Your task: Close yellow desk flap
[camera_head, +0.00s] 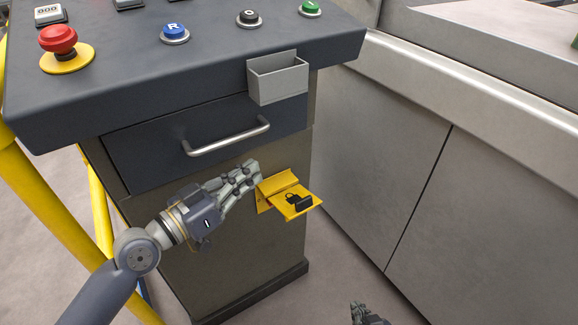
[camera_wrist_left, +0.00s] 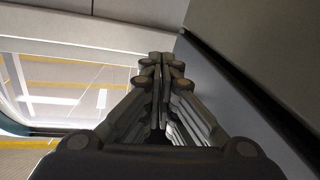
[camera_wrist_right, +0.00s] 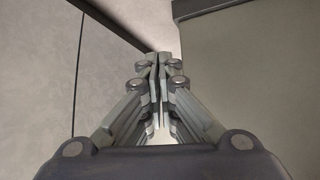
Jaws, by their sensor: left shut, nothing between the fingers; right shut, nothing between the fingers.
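The yellow desk flap (camera_head: 292,193) is on the front of the dark desk cabinet, below the drawer. Its plate sticks out from the cabinet, so it stands open, with a black lock symbol and a small black tab on it. My left gripper (camera_head: 255,170) is shut and empty, its fingertips at the upper left edge of the yellow part. I cannot tell whether they touch it. The shut fingers also show in the left wrist view (camera_wrist_left: 158,58). My right gripper (camera_head: 358,308) is low at the bottom edge, below the flap; the right wrist view shows its fingers (camera_wrist_right: 157,60) shut and empty.
Above the flap are a drawer with a metal handle (camera_head: 228,138) and a small grey box (camera_head: 278,82). The desk top carries a red emergency button (camera_head: 58,40) and several other buttons. A yellow rail (camera_head: 40,200) is at the left; grey machine panels (camera_head: 400,160) stand at the right.

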